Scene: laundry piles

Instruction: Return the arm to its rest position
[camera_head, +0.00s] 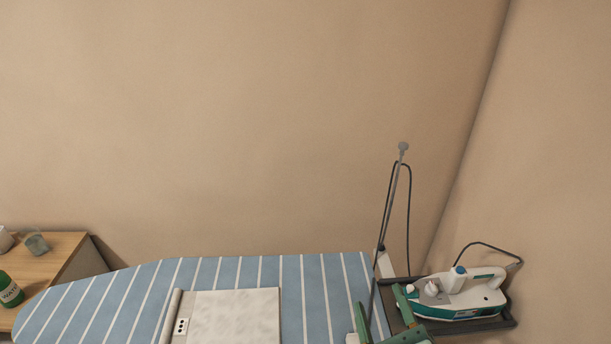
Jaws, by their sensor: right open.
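My right gripper (382,304) shows at the bottom edge, right of centre, with its green fingers spread apart and nothing visible between them. It appears in front of the right end of the blue-and-white striped ironing board (262,272), beside the iron's tray. The rest of my right arm is mostly cut off by the bottom edge. My left gripper and arm are not in view.
A white-and-teal iron (470,295) rests on a dark tray (490,324) close to the right finger. A thin upright rod (393,205) with a cord rises there. A pale flat item (235,315) lies on the board. A wooden table (58,254) holds a green bottle (10,290).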

